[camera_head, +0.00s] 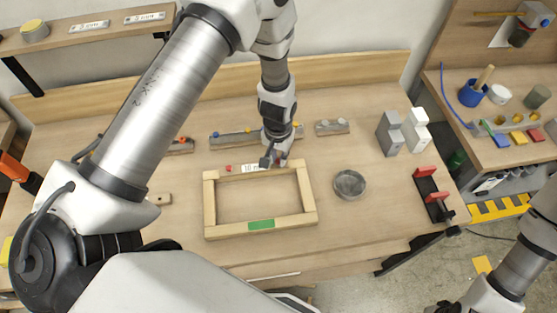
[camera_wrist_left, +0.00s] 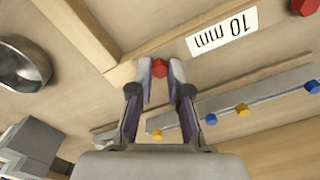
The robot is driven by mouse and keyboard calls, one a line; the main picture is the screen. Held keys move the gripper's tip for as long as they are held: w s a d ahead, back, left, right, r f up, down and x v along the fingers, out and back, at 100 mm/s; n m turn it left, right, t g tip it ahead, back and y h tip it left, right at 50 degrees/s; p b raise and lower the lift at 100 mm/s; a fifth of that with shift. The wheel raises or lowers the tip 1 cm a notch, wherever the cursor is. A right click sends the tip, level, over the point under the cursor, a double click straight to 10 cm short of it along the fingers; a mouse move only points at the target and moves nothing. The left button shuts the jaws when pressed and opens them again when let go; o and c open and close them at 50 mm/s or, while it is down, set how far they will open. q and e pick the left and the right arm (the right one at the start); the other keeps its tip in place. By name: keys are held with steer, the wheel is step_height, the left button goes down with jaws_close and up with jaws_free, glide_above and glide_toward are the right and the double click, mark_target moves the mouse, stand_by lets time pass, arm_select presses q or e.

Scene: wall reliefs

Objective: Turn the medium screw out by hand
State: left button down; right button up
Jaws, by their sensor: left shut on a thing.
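A light wooden frame (camera_head: 209,208) with a green strip lies on the workbench. A "10 mm" label (camera_head: 256,168) is at its far side, and it also shows in the wrist view (camera_wrist_left: 222,33). My left gripper (camera_head: 277,160) is at the frame's far right corner. In the wrist view its fingertips are shut on a red screw head (camera_wrist_left: 160,68). The screw's shank is hidden. A second red screw head (camera_head: 228,168) is at the far left corner of the frame. My right gripper is not in view.
A round metal dish (camera_head: 349,184) stands right of the frame. Behind are a long bar (camera_head: 228,139) with blue and yellow heads and a shorter bar (camera_head: 332,127). Grey and white blocks (camera_head: 390,136) and a red-and-black holder (camera_head: 432,193) stand further right. The bench front is clear.

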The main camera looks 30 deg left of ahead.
arm_select(q)
steer(key=shift+n, duration=1)
steer(key=n, duration=0.3)
steer(key=shift+p, duration=0.4)
steer(key=c, duration=1.3)
jaws_free()
steer(key=shift+c, duration=0.2)
